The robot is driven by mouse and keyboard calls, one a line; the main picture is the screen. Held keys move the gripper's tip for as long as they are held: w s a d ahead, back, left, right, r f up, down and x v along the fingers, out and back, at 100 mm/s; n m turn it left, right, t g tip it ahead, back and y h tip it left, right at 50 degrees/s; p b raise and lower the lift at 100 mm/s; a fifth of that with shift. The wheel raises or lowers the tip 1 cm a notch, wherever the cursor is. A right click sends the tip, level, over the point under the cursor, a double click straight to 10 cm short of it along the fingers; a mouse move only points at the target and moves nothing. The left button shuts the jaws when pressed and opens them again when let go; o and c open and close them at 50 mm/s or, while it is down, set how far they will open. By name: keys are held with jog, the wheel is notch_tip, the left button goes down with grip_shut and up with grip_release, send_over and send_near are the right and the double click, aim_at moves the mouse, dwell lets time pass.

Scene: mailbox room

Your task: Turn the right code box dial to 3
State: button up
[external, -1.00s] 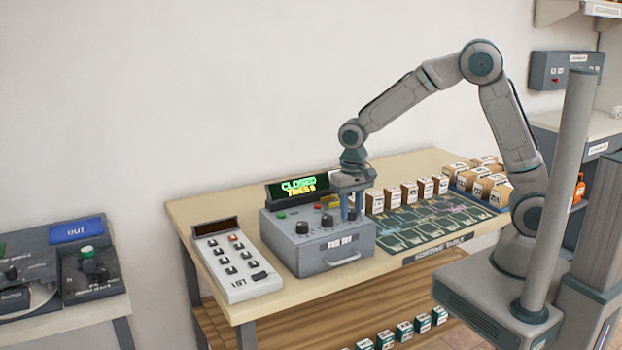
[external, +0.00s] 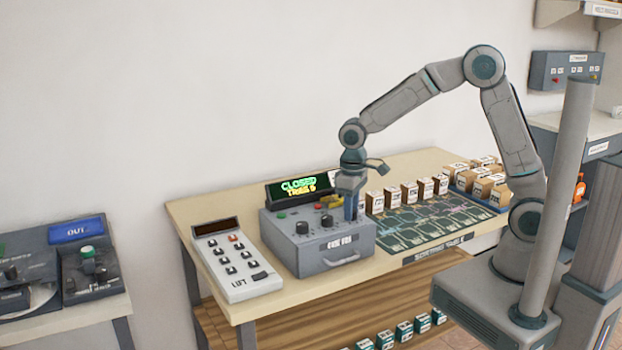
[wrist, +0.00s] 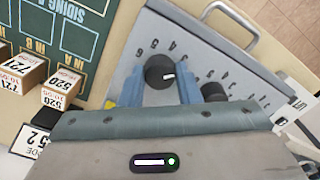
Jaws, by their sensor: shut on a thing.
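The grey code box (external: 318,252) stands on the table with a handle on its front and a row of dark dials on its sloped top. The left dial (external: 302,227) and middle dial (external: 327,221) are free. My gripper (external: 351,216) is over the right dial and hides it there. In the wrist view the right dial (wrist: 158,70) sits between my gripper's (wrist: 160,78) two blue fingers, which are shut on it. Its white mark points toward the picture's right. Numbers ring it, but the one at the mark is hard to read.
A display (external: 298,188) behind the box reads CLOSED in green, with a yellow line below. A white keypad (external: 237,262) stands at left. A green sorting mat (external: 425,224) and several small boxes (external: 408,190) are at right.

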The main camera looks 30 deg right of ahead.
jog(key=shift+n, duration=0.6)
jog(key=shift+r, duration=0.1)
jog(key=o, duration=1)
notch_tip(320, 180, up, 14)
jog(key=shift+f+b, duration=0.15)
jog(key=shift+b, duration=0.25)
jog(key=s+d+f+m+t, duration=0.1)
jog(key=s+d, duration=0.3)
jog(key=d, duration=0.6)
jog(key=s+d+f+m+t, duration=0.1)
jog(key=s+d+m, duration=0.3)
jog(key=d, duration=0.6)
jog(key=s+d+f+m+t, duration=0.1)
jog(key=s+d+f+m, duration=0.2)
jog(key=d, duration=0.7)
jog(key=shift+s+d, duration=0.25)
jog(key=shift+s, duration=0.2)
